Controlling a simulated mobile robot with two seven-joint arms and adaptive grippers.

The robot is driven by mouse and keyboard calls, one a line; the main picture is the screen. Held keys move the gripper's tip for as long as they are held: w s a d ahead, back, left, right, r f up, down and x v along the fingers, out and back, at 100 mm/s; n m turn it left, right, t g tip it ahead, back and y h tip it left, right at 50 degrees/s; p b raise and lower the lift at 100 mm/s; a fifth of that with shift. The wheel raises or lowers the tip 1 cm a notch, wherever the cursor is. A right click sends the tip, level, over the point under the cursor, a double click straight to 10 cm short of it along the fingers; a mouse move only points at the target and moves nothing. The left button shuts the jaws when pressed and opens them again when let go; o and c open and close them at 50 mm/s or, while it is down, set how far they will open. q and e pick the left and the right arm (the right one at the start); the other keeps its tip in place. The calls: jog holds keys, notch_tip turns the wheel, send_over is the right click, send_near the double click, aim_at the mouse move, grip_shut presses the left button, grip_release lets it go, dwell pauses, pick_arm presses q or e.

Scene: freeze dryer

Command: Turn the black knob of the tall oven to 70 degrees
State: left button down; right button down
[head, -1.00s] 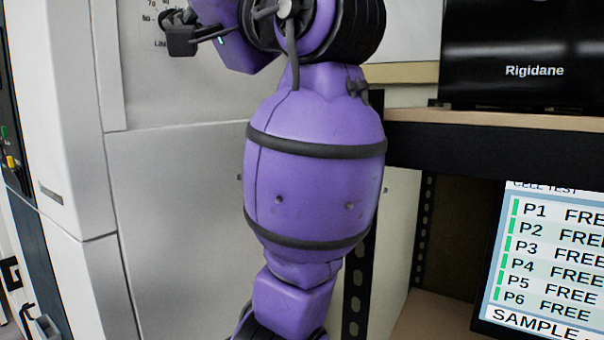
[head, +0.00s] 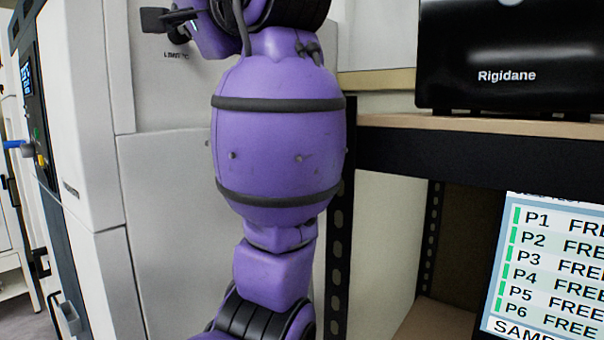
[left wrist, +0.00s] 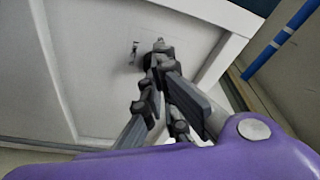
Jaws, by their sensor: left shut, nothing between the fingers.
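The tall oven's light grey panel (head: 160,92) stands behind my left arm, with a small "LIMIT °C" label. My left gripper (head: 155,20) is at the top of the head view, in front of the panel just above that label. In the left wrist view, the shut, empty fingers (left wrist: 157,58) point at the oven's panel (left wrist: 90,60). A dark round shape, apparently the black knob (left wrist: 148,61), lies right behind the fingertips and is mostly hidden. I cannot tell whether they touch it. The knob's angle cannot be read. My right gripper is out of view.
A white cabinet (head: 88,130) with a dark control strip stands at the left. On the right, a shelf (head: 480,122) carries a black "Rigidane" box (head: 510,60), with a screen (head: 548,265) below. A blue tube (left wrist: 283,35) shows in the wrist view.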

pick_arm(q)
jog(key=shift+w+a, duration=0.9)
jog(key=shift+a, duration=0.3)
jog(key=shift+w+a, duration=0.9)
jog(key=shift+a, duration=0.25)
jog(key=shift+w+d, duration=0.2)
jog(key=shift+d, duration=0.05)
jog(key=shift+w+f, duration=0.1)
jog(key=shift+f, duration=0.2)
jog(key=shift+w+d+f, duration=0.2)
jog(key=shift+f, duration=0.4)
jog(key=shift+w+d+f, duration=0.2)
jog(key=shift+w+d, duration=0.05)
jog(key=shift+a+f, duration=0.1)
